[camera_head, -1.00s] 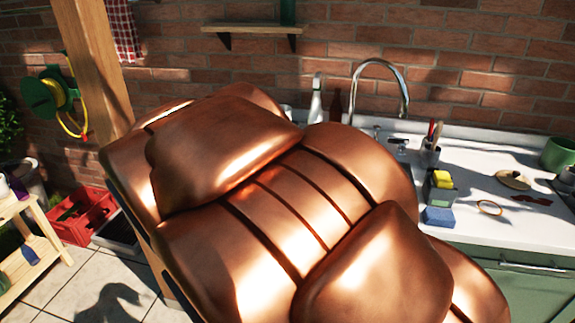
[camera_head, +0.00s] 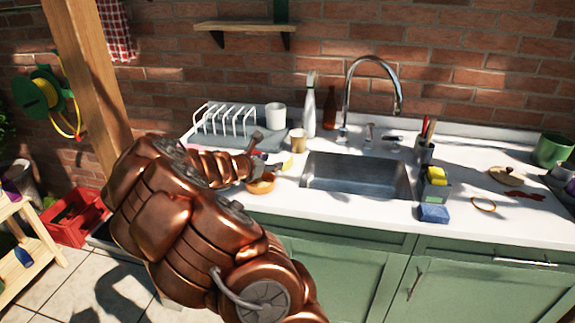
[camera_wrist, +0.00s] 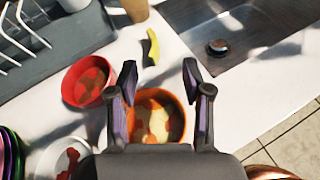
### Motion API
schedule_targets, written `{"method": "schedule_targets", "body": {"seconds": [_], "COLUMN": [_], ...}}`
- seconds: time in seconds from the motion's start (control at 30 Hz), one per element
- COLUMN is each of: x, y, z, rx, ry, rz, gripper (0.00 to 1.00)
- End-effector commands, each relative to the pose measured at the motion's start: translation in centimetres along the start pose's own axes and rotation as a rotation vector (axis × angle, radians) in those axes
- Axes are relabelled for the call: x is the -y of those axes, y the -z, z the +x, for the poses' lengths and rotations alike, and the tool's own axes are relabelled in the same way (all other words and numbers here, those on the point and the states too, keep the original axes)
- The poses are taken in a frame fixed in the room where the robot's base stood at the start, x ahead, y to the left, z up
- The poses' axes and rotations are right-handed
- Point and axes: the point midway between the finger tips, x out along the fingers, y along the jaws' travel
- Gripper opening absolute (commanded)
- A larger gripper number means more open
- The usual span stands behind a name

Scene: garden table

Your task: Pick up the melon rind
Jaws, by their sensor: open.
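A small curved yellow strip, which looks like the melon rind (camera_wrist: 151,47), lies on the white counter in the wrist view, ahead of my fingertips and left of the sink. It also shows as a small yellow patch in the head view (camera_head: 288,163). My gripper (camera_wrist: 159,75) is open and empty, with its two fingers apart. In the head view my gripper (camera_head: 260,152) is over the counter left of the sink. An orange bowl (camera_wrist: 177,127) with pale and brown contents sits beneath and between the fingers. The rind is apart from the fingers.
A red bowl (camera_wrist: 72,88) stands left of the fingers. A dish rack (camera_head: 215,140), a tan cup (camera_head: 298,140) and a white mug (camera_head: 275,115) stand behind. The sink (camera_head: 355,175) is to the right, with a blue sponge (camera_head: 434,213) beyond it.

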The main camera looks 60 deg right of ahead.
Motion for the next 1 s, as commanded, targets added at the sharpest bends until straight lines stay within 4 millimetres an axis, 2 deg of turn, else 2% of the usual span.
{"method": "schedule_targets", "body": {"seconds": [0.1, 0.23, 0.77, 1.0], "x": [-0.7, -1.1, -1.3, -1.1], "y": [1.5, 2.2, 2.4, 2.8], "z": [1.7, 2.4, 5.7, 8.2], "rx": [-0.006, -0.009, -0.011, -0.013], "ry": [-0.022, -0.036, -0.039, -0.036], "rz": [-0.104, -0.156, -0.161, -0.16], "gripper": [0.49, 0.49, 0.49, 0.49]}}
